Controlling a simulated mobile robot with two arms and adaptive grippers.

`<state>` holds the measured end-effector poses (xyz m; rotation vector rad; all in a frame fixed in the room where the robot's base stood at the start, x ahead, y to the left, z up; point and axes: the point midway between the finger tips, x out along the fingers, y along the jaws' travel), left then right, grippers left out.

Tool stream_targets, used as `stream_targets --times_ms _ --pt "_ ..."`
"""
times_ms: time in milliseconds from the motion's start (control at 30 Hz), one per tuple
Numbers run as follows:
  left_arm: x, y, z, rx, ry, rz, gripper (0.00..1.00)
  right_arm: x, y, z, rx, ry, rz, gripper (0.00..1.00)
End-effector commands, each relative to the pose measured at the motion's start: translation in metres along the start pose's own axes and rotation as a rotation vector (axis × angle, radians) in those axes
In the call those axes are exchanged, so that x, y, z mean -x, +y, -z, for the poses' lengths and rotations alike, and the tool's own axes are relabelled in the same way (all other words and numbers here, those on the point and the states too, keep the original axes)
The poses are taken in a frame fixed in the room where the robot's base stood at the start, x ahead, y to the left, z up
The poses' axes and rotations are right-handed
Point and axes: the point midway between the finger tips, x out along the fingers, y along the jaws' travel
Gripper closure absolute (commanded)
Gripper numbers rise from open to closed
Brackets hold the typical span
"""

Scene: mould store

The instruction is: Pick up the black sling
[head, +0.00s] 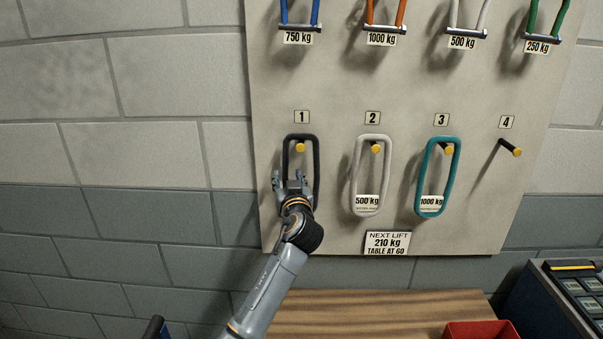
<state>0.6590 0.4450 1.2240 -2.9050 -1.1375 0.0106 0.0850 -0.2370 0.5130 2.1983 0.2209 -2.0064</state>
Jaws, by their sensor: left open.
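The black sling (316,160) is a long loop hanging from the yellow-tipped peg under label 1 on the board. My left gripper (289,181) is open in front of the sling's lower left part, with its fingers pointing up towards the board. The gripper and wrist hide the lower part of the sling and any tag on it. I cannot tell whether the fingers touch it. My right gripper is not in view.
A white sling (355,172) tagged 500 kg and a teal sling (456,165) tagged 1000 kg hang to the right. Peg 4 (511,148) is empty. A sign (387,243) reads "NEXT LIFT 210 kg". Below are a wooden table (370,312) and a red bin (482,330).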

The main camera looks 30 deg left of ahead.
Motion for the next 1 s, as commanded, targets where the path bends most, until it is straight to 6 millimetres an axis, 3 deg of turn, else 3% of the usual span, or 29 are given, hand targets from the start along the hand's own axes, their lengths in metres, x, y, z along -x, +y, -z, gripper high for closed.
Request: stream_targets --times_ms 33,200,467,667,1000 --pt "-0.008 -0.001 0.004 -0.004 -0.002 0.002 0.57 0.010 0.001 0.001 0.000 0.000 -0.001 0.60" --pt "-0.023 0.000 0.001 -0.001 -0.001 0.000 0.57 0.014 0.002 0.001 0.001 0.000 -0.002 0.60" --pt "-0.025 0.000 -0.001 0.000 -0.001 -0.001 0.57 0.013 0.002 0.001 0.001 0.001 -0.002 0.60" --pt "-0.024 0.000 -0.001 -0.001 -0.001 -0.001 0.98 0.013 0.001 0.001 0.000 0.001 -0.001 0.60" --pt "-0.024 0.000 0.000 0.000 0.000 -0.001 1.00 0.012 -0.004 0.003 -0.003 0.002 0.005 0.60"
